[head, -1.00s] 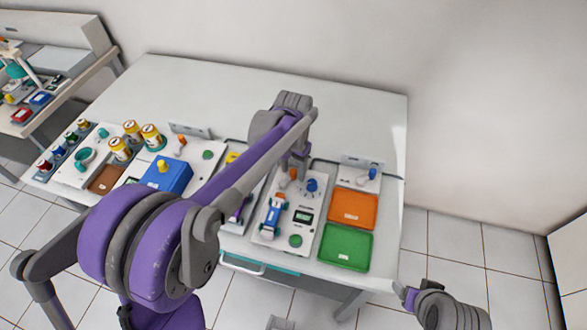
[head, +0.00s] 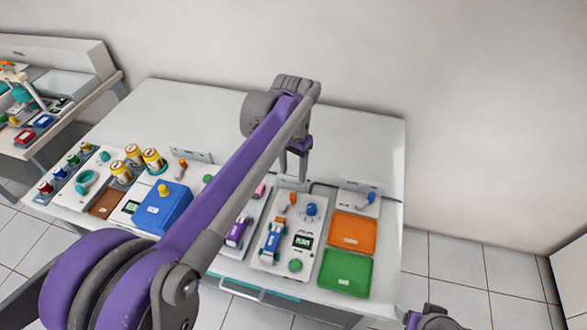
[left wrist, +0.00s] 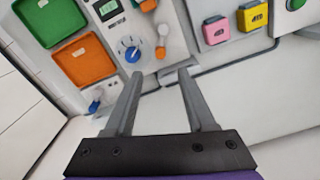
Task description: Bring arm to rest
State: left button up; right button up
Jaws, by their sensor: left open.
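My left arm reaches in the head view from the lower left across the table (head: 350,130). Its gripper (head: 293,178) hangs above the back edge of a white device panel (head: 306,230). In the left wrist view the two fingers of the left gripper (left wrist: 157,88) are apart with nothing between them. A blue knob (left wrist: 128,48) and an orange-topped lever (left wrist: 160,40) on the panel lie just beyond the fingertips. Only a part of my right arm shows at the bottom right of the head view, and its gripper is not visible.
An orange tray (head: 353,232) and a green tray (head: 346,272) lie to the right of the panel. A blue box (head: 163,207) and yellow-topped cans (head: 153,161) stand on the left. Pink (left wrist: 216,30) and yellow (left wrist: 252,17) blocks sit beside the panel. The table's back is clear.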

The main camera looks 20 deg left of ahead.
pick_arm(q)
jog(key=s+f+n+t+p, duration=0.1)
jog(key=s+f+t+p, duration=0.1)
jog(key=s, duration=0.8)
jog(key=s+f+n+t+p, duration=0.2)
jog(key=s+t, duration=0.1)
jog(key=s, duration=0.8)
jog(key=shift+a+f, duration=0.25)
jog(key=shift+a, duration=0.05)
dwell(1.0)
